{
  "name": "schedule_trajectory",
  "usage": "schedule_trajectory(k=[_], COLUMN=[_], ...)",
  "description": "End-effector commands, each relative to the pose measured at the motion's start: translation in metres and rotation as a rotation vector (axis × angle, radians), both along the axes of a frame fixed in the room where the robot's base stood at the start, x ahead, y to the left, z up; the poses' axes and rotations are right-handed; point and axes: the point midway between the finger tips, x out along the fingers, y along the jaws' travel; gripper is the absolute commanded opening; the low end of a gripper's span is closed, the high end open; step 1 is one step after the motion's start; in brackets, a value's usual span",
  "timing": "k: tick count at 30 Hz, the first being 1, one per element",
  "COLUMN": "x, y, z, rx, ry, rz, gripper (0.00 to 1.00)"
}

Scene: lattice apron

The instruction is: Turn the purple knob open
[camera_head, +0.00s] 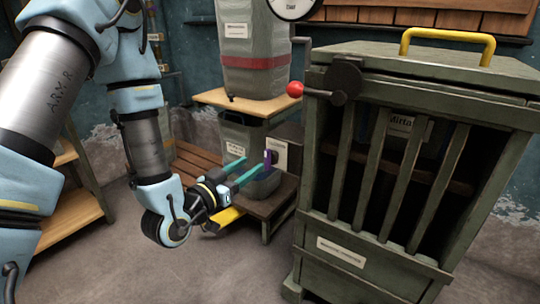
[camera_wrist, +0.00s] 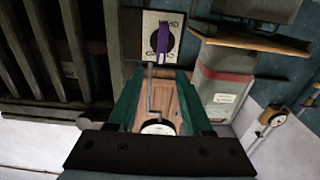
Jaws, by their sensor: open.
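The purple knob (camera_head: 267,160) is a narrow upright handle on a small panel in the middle of the head view. In the wrist view the purple knob (camera_wrist: 163,40) is on a black round dial with a pale, marked plate (camera_wrist: 150,55). My gripper (camera_head: 254,164) is open, its two teal fingers pointing at the panel. In the wrist view my gripper (camera_wrist: 156,76) shows nothing held, and the knob lies beyond the fingertips. The fingers look apart from the knob, though the head view leaves the exact gap unclear.
A large green slatted cabinet (camera_head: 375,245) with a red-ended lever (camera_head: 295,89) stands close on the right. Grey bins (camera_head: 253,60) stand on a wooden stand (camera_head: 240,101) behind the gripper. Open floor (camera_head: 150,260) lies in front.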

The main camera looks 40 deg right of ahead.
Motion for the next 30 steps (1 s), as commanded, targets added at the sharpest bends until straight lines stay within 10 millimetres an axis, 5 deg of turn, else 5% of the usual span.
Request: schedule_trajectory(k=[13, 27, 30], x=[0.02, 0.024, 0.024], y=[-0.074, -0.087, -0.086], z=[0.001, 0.0, 0.0], rx=[-0.001, 0.002, 0.002], ry=[-0.001, 0.001, 0.001], rz=[0.001, 0.002, 0.002], gripper=[0.5, 0.5, 0.39])
